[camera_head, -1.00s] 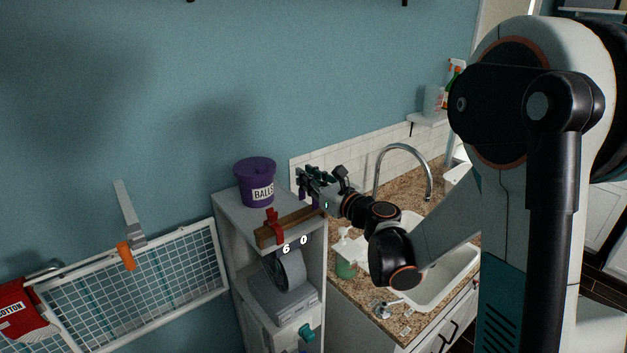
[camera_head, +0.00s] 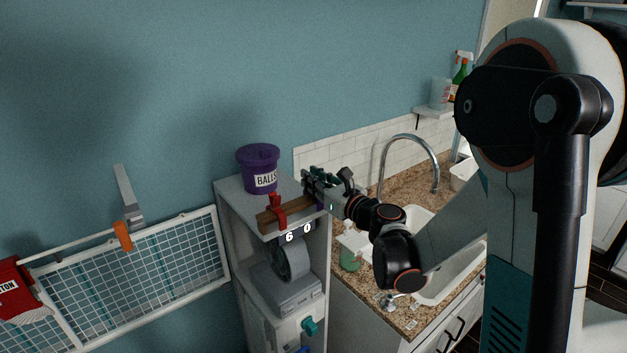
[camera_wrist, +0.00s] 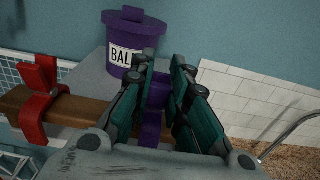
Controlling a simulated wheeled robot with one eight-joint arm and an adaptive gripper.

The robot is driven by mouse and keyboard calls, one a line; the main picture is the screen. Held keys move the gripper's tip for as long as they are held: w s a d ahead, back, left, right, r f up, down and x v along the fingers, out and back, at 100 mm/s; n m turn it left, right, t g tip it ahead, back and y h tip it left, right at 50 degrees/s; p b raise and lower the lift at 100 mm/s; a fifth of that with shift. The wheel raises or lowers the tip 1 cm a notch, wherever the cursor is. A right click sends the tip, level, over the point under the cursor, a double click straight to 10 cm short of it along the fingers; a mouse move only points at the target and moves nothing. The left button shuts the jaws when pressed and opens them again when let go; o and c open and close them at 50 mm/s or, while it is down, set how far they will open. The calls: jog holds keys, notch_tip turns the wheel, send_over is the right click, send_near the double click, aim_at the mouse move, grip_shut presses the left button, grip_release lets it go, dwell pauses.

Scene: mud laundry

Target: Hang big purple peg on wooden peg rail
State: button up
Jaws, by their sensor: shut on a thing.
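My gripper (camera_wrist: 163,85) is shut on the big purple peg (camera_wrist: 154,113). The peg shows between and below the teal fingers in the wrist view, at the right part of the wooden peg rail (camera_wrist: 82,107). The peg appears to overlap the rail; whether it is seated on it I cannot tell. In the head view my gripper (camera_head: 318,182) is at the right end of the rail (camera_head: 298,212), and the fingers hide most of the peg. A red peg (camera_wrist: 38,100) straddles the rail to the left, and also shows in the head view (camera_head: 276,211).
A purple bucket labelled BALLS (camera_head: 258,168) stands on the grey shelf unit (camera_head: 228,195) behind the rail. A tap (camera_head: 435,165) and sink (camera_head: 440,286) are to the right. A white wire rack (camera_head: 135,285) is on the left wall.

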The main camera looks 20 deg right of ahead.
jog(key=o, duration=0.9)
